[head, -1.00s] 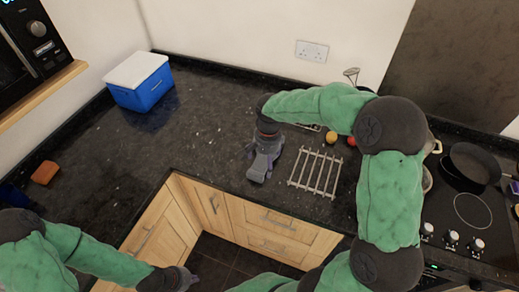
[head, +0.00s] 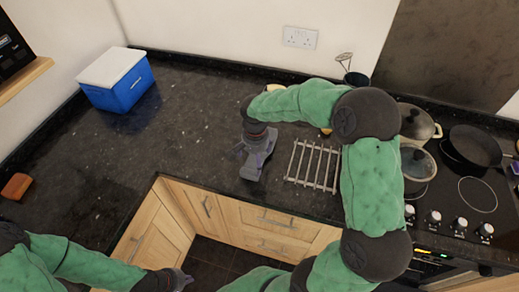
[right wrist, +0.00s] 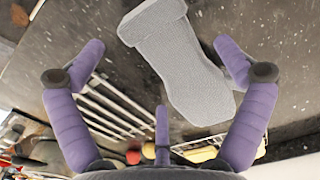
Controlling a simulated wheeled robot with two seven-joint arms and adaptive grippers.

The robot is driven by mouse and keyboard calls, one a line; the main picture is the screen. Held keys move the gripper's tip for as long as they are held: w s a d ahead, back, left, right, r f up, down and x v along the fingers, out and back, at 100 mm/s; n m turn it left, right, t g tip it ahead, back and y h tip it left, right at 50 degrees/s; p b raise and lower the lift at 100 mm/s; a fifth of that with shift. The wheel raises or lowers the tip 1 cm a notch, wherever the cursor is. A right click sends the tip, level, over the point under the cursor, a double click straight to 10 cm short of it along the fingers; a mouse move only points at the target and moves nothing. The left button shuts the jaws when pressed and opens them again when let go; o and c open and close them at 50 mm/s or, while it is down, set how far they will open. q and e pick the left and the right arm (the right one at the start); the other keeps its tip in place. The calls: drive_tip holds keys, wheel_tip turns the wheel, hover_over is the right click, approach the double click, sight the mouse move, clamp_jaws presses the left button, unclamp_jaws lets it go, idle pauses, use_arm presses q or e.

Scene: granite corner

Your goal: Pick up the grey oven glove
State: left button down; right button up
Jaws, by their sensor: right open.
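In the head view my right gripper (head: 256,152) is low over the worktop, left of the metal rack, and largely hides the glove there. My left gripper (head: 182,279) is at the bottom of the head view, away from the worktop top; its jaws are too small to read.
A metal rack (head: 313,166) lies right of my right gripper. Pots (head: 417,163) and a frying pan (head: 475,146) stand at the hob on the right. A blue cool box (head: 118,84) is at the back left, an orange block (head: 16,186) at the left. The worktop between is clear.

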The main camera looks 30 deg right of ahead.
wheel_tip(320, 180, down, 5)
drive_tip(key=shift+s+a+r+b, duration=0.1)
drive_tip(key=shift+s+a+b, duration=0.05)
drive_tip(key=shift+b, duration=0.4)
drive_tip(key=c, duration=1.2)
drive_tip(key=shift+c, duration=0.3)
